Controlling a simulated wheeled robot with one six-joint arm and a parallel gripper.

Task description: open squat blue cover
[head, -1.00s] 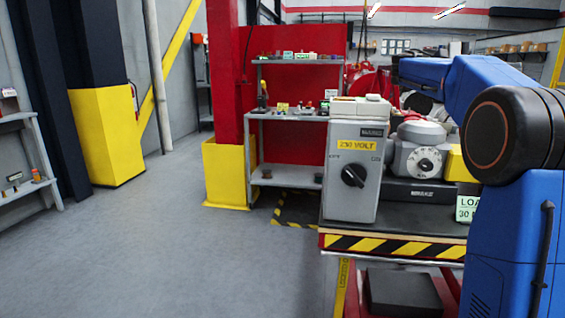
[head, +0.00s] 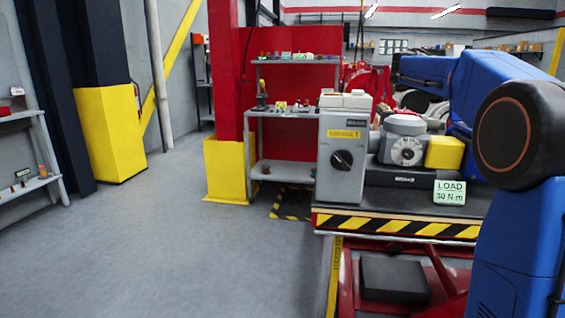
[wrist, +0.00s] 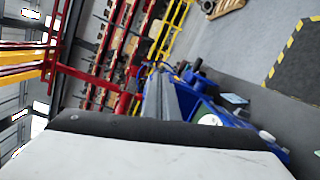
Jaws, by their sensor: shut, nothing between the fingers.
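I cannot make out a squat blue cover for certain. In the wrist view, blue machine parts (wrist: 192,84) with a pale round face (wrist: 210,119) lie beyond the hand; they are small and tilted, and I cannot tell whether one is the cover. My gripper (wrist: 165,128) shows as a dark edge and pale housing across the bottom of that view. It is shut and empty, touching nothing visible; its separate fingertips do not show. In the head view, my blue arm fills the right side and hides part of the bench; the gripper does not show there.
The bench (head: 400,228) with a striped edge carries a grey switch box (head: 341,150), a grey actuator with a dial (head: 403,148), a yellow block (head: 444,153) and a load sign (head: 450,192). A yellow-based column (head: 226,170) stands left. Floor at left is clear.

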